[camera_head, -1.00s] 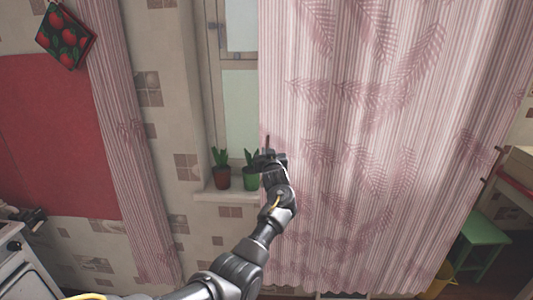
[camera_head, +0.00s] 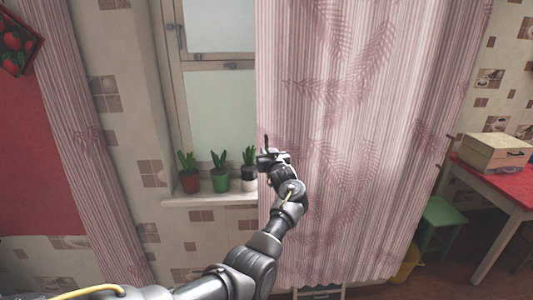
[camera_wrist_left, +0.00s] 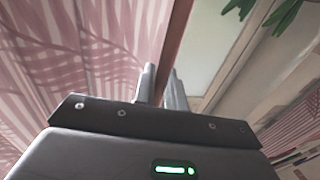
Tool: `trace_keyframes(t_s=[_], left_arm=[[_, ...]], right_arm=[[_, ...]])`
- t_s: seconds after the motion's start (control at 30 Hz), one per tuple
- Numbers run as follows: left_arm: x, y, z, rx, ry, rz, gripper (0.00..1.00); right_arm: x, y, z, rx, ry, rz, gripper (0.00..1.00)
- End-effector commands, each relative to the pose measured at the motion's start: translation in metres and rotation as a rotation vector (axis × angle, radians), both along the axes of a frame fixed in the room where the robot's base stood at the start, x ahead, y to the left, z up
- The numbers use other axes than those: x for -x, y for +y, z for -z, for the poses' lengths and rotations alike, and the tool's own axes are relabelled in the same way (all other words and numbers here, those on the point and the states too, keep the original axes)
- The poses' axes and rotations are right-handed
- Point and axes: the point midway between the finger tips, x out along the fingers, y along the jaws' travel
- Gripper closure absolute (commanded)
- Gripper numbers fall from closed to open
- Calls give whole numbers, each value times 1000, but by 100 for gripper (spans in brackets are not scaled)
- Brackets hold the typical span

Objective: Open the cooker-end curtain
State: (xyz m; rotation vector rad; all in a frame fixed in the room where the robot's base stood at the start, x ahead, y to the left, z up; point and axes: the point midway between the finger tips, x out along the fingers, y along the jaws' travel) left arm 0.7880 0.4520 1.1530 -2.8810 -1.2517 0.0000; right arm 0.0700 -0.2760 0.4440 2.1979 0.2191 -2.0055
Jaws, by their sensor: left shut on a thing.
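A wide pink striped curtain (camera_head: 350,130) with a dark red fern pattern hangs over the right part of the window (camera_head: 219,100). My left gripper (camera_head: 266,148) is at this curtain's left edge, at about sill height, and is shut on it. In the left wrist view the fingers (camera_wrist_left: 162,75) stand at the curtain's edge, with the curtain (camera_wrist_left: 85,45) to the left and window to the right. A narrow, gathered curtain (camera_head: 88,145) of the same cloth hangs left of the window, apart from my gripper. My right gripper is not in view.
Potted plants stand on the sill (camera_head: 205,200): a red pot (camera_head: 189,182), a green pot (camera_head: 220,182) and a dark-and-white pot (camera_head: 249,180) close to my gripper. Right are a green stool (camera_head: 440,218), a yellow bucket (camera_head: 405,265) and a red-topped table (camera_head: 510,180) bearing a box (camera_head: 493,151).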

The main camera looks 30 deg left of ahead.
Motion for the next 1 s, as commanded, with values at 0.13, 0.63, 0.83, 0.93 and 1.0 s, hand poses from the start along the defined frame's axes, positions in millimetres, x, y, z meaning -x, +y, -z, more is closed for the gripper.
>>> trace_keyframes(t_s=[0.13,0.63,0.83,0.93,1.0], left_arm=[[0,-1,1,1,2,2,83],[18,-21,3,1,-1,3,83],[45,-50,4,3,-2,4,83],[58,-63,4,4,-1,3,83],[64,-70,3,2,-1,4,83]], right_arm=[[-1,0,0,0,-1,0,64],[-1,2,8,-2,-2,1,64],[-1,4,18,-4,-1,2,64],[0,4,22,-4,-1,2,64],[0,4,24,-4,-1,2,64]])
